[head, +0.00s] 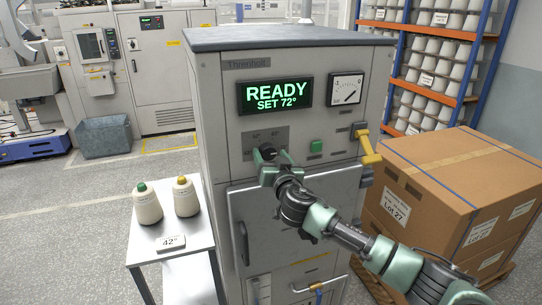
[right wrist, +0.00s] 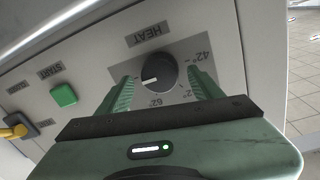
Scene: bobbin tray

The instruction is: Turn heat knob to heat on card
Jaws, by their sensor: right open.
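The heat knob (right wrist: 157,72) is a round dark knob on a grey dial plate under the label HEAT, with a white mark on its lower left side. The dial shows 42° and 62°; other marks are partly hidden. In the head view the knob (head: 267,151) is mostly behind my gripper. My right gripper (right wrist: 162,82) is open, its green fingers on either side of the knob; contact cannot be told. It also shows in the head view (head: 271,168). The card (head: 171,242) reads 42° and lies on the small side table. My left gripper is not in view.
The cabinet's display (head: 275,95) reads READY, SET 72°. A green START button (right wrist: 64,95) and a yellow-handled switch (head: 367,146) sit right of the knob in the head view. Two cones of yarn stand on the table (head: 196,248). A large carton (head: 450,185) stands at right.

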